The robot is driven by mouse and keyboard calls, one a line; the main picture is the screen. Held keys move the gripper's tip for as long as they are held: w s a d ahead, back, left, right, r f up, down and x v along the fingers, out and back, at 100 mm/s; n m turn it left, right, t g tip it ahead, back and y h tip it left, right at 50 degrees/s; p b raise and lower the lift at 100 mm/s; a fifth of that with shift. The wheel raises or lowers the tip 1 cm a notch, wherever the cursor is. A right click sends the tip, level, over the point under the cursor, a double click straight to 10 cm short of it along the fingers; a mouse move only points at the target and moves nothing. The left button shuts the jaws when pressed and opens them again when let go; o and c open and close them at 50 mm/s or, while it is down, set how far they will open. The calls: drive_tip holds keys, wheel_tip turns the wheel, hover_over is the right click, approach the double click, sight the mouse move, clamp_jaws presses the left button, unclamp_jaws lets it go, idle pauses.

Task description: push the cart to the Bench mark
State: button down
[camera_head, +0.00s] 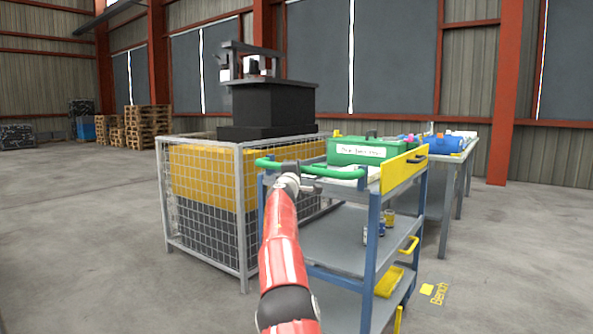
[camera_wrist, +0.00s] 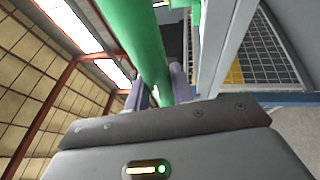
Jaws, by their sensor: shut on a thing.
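The cart (camera_head: 330,243) is a blue-framed trolley with grey shelves, a yellow end panel and a green handle (camera_head: 268,163). It stands upright in front of me, right of centre in the head view. My gripper (camera_head: 303,172) is shut on the green handle at the cart's near side. The handle also shows as a thick green bar (camera_wrist: 138,45) between the fingers in the wrist view. The Bench mark (camera_head: 433,292) is yellow lettering with a yellow patch on the floor, just right of the cart's lower end. The cart hides part of the floor behind it.
A wire-mesh cage (camera_head: 203,205) around a machine stands close on the cart's left. A grey workbench (camera_head: 462,160) with coloured items stands behind the cart at the right. A green box (camera_head: 357,151) shows at the cart's top. Open floor lies left and right.

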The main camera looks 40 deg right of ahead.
drive_tip(key=c, duration=1.2)
unclamp_jaws()
drive_tip(key=shift+d+f, duration=0.1)
drive_tip(key=shift+s+a+f+b, duration=0.3)
drive_tip(key=shift+a+b, duration=0.15)
drive_tip(key=shift+b, duration=0.45)
drive_tip(key=r+b+v, duration=0.1)
drive_tip(key=b+v, duration=0.5)
drive_tip(key=b, duration=0.1)
drive_tip(key=shift+s+a+f, duration=0.25)
drive_tip(key=shift+s+f, duration=0.05)
drive_tip(key=shift+f, duration=0.1)
